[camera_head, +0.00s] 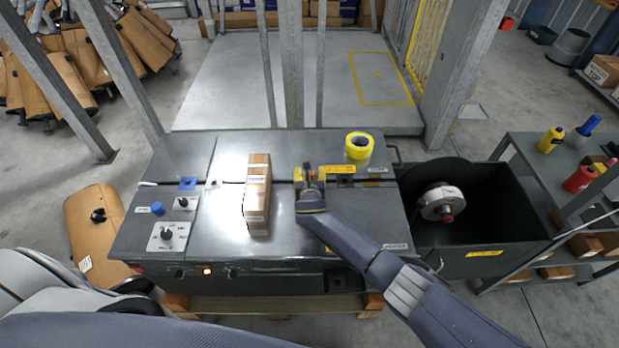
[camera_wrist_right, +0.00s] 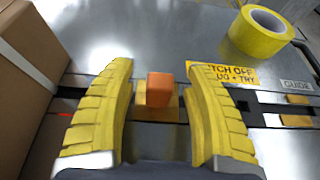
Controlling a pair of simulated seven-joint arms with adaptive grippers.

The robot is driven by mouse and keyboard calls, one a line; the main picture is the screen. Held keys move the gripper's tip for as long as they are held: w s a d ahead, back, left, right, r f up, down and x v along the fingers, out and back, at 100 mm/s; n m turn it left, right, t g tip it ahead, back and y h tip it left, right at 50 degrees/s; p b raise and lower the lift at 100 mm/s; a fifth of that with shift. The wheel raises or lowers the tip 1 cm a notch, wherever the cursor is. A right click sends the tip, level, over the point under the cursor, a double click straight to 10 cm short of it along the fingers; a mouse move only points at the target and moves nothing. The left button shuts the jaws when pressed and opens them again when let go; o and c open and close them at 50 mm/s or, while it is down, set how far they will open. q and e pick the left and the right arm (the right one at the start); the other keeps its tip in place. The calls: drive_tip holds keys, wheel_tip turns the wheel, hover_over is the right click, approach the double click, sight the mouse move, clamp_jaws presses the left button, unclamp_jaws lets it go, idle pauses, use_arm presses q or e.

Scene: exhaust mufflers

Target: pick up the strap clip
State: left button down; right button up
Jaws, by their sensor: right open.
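The strap clip appears to be the small orange block (camera_wrist_right: 160,88) in the right wrist view. It sits on a yellowish plate over the dark slot of the bench top. My right gripper (camera_wrist_right: 160,70) is open, with one ridged yellow finger on each side of the block and a visible gap to each. In the head view my right gripper (camera_head: 309,172) is low over the middle of the grey bench (camera_head: 220,225), and it largely hides the block. My left gripper is not in view.
A tall cardboard box (camera_head: 257,195) stands close left of the right gripper. A yellow tape roll (camera_head: 358,147) lies to the right, behind. A dark bin (camera_head: 480,220) stands right of the bench, with a shelf (camera_head: 545,165) beyond. Control knobs (camera_head: 168,235) are at the bench's left.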

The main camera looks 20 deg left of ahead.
drive_tip(key=shift+c, duration=0.5)
clamp_jaws()
drive_tip(key=shift+r, duration=0.15)
wheel_tip(320, 180, up, 20)
idle(0.7)
idle(0.3)
